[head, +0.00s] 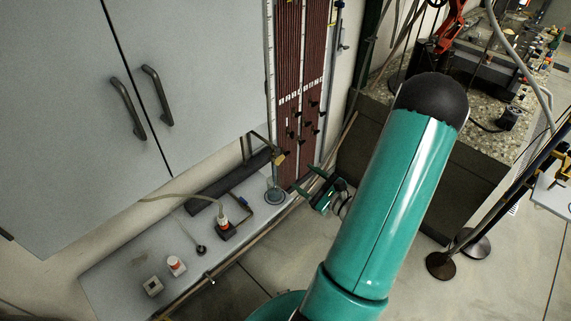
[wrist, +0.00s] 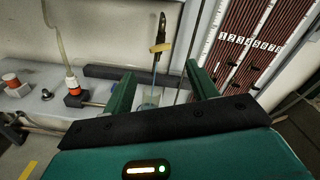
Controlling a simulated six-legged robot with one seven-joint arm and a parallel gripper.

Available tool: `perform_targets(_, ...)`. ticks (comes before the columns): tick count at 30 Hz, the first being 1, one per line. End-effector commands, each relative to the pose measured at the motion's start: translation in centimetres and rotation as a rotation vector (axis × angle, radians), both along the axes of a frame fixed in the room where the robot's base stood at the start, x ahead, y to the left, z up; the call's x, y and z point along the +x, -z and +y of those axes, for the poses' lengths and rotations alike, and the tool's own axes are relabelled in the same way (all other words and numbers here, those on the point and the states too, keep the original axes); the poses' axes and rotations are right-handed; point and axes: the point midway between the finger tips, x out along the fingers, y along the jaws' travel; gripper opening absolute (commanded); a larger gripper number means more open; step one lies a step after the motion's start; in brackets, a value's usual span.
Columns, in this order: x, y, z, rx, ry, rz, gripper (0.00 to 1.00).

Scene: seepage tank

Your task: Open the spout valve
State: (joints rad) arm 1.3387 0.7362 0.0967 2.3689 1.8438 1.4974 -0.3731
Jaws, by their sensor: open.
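A thin dark spout (head: 262,141) comes out low beside the panel of dark red tubes, with a small tan-yellow piece (head: 278,158) at its end that looks like the valve handle. In the wrist view the tan piece (wrist: 160,48) sits crosswise below a dark fitting (wrist: 162,24), with a thin bluish stream or tube under it. A clear beaker (head: 275,197) stands below. My gripper (head: 309,181) is open and empty, to the right of the spout in the head view. In the wrist view the spout shows between and beyond my fingertips (wrist: 160,72), apart from them.
The tube panel (head: 301,90) rises behind. A stone-topped bench (head: 375,140) stands right, and two dark round-based stands (head: 440,266) are on the floor.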

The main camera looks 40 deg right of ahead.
Motion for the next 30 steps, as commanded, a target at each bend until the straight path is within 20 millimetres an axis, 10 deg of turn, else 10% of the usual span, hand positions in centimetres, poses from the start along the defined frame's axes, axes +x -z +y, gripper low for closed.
perform_targets(12,7.7,0.0,0.2,0.0,-0.002,-0.001,0.58)
perform_targets(25,9.0,0.0,0.2,0.0,0.001,0.0,0.58)
perform_targets(30,9.0,0.0,0.2,0.0,0.001,0.0,0.27)
